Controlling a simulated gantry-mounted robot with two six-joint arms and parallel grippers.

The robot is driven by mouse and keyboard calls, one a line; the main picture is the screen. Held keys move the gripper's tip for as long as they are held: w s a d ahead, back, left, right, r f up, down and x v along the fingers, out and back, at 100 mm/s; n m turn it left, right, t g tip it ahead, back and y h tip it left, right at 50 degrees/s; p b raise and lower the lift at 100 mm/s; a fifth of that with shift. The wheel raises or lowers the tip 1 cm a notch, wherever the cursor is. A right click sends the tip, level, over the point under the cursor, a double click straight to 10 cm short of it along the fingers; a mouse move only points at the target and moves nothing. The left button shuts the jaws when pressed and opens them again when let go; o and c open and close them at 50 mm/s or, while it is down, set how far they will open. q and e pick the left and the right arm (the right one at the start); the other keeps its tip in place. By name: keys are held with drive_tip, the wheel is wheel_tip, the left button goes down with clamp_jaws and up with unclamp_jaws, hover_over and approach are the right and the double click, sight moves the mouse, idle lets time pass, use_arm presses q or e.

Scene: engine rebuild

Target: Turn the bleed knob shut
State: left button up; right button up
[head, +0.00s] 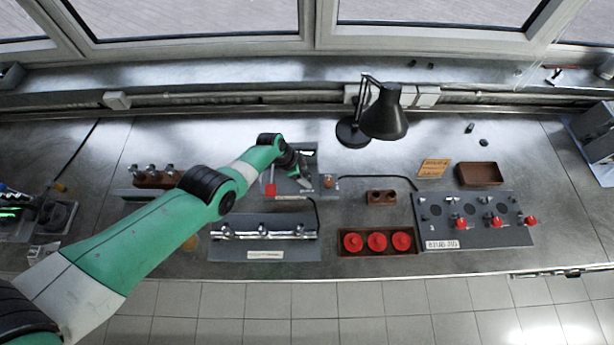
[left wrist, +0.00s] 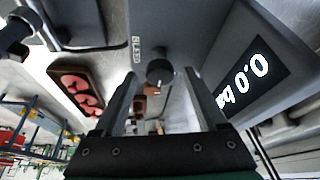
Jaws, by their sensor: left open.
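The bleed knob (left wrist: 159,72) is a small dark round knob on a grey panel (left wrist: 185,25), beside a small white label (left wrist: 136,48). A display (left wrist: 250,75) on the same unit reads 0.0. My left gripper (left wrist: 160,88) is open, with one finger on each side of the knob in the left wrist view. I cannot tell whether the fingers touch it. In the head view my left gripper (head: 303,174) is over the grey unit (head: 285,186) at the back middle of the bench, and the arm and hand hide the knob there. My right gripper is not in view.
A black desk lamp (head: 385,115) stands right of the unit. In front are a grey rack with metal parts (head: 265,240) and a wooden tray (head: 345,247) of red round parts. A grey board with red knobs (head: 480,236) lies to the right.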

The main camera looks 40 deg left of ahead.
use_arm(q)
clamp_jaws()
idle(0.3)
